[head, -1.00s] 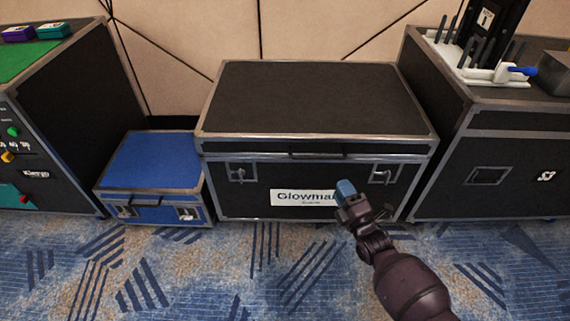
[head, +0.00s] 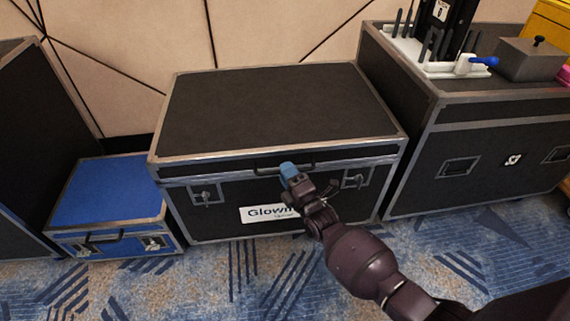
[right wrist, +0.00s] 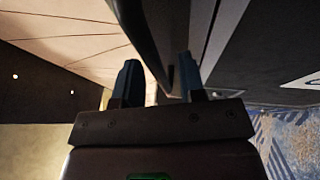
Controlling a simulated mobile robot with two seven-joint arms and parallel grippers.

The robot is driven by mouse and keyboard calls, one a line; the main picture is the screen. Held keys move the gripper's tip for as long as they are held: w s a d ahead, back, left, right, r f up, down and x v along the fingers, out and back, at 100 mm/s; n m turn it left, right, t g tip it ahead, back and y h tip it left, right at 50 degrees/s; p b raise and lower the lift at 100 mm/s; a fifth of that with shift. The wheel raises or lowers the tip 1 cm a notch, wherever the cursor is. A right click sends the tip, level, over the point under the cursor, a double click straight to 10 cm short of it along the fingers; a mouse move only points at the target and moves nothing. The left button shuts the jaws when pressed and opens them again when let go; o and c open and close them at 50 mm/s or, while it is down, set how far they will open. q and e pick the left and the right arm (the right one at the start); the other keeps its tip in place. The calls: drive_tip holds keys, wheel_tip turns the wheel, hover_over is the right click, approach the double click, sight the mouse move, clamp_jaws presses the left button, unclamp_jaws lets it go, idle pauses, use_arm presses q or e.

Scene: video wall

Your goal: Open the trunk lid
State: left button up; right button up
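The black trunk (head: 205,222) with grey metal edges stands on the carpet in the middle of the head view. Its lid (head: 275,105) is down. A dark handle (head: 262,171) runs along the lid's front edge, partly hidden by my right gripper (head: 289,171). That gripper is at the handle, over the trunk's front. In the right wrist view its two blue fingers (right wrist: 160,78) are apart, with a dark bar (right wrist: 148,42), seemingly the handle, between or just beyond them. I cannot tell whether they touch it. My left gripper is not in view.
A low blue case (head: 110,192) stands close on the left. A tall black case (head: 470,150) stands close on the right, with a white tool rack (head: 440,62) and a grey box (head: 528,60) on top. Patterned carpet (head: 240,285) lies free in front.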

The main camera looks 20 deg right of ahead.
drive_tip(key=shift+w+a+r, duration=0.1)
drive_tip(key=shift+w+r, duration=0.05)
drive_tip(key=shift+w, duration=0.4)
clamp_jaws()
